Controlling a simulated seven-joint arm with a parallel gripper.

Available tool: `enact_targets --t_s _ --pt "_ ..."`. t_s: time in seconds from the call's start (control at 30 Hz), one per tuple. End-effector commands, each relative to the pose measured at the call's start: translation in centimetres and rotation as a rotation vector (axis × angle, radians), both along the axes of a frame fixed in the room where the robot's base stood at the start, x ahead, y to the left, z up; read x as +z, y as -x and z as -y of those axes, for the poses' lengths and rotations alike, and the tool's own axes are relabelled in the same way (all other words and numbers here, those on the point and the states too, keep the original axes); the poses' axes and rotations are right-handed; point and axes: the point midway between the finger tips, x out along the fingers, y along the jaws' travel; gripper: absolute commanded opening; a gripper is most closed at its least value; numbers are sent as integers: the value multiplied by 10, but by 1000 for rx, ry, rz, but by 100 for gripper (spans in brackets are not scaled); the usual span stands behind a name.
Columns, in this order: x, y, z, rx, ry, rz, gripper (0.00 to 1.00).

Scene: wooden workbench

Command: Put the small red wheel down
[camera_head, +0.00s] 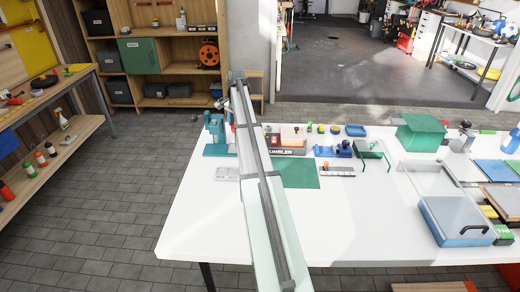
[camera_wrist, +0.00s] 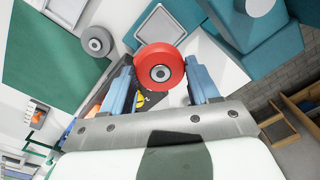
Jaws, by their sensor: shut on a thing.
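The small red wheel (camera_wrist: 160,66) has a grey hub and shows in the wrist view between the two blue fingers of my gripper (camera_wrist: 161,84). My gripper is shut on it, one finger at each side. The wheel hides part of what lies below it, and I cannot tell its exact height over the bench. In the head view my arm runs up over the white workbench (camera_head: 215,225) and hides most of the gripper and the wheel.
A teal vise (camera_wrist: 262,35) is close at the right in the wrist view, beside a white tray (camera_wrist: 161,25). A round grey part (camera_wrist: 97,41) lies near a green mat (camera_wrist: 45,55). In the head view, the bench front right of my arm is clear; a blue-grey case (camera_head: 455,220) stands further right.

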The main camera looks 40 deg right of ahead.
Motion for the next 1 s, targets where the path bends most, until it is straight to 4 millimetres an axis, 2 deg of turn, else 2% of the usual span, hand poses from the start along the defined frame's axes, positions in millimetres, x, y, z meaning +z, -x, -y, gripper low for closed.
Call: enact_targets --t_s 0.17,0.3,0.47,0.6,0.77,1.0 --pt "3 35 41 -61 1 1 23" --pt "2 84 63 -116 4 3 23" --pt "-1 135 70 -176 8 3 23" --pt "-5 171 60 -286 11 2 23" --pt "-8 190 44 -456 11 1 23" --pt "-9 192 44 -686 6 1 23"
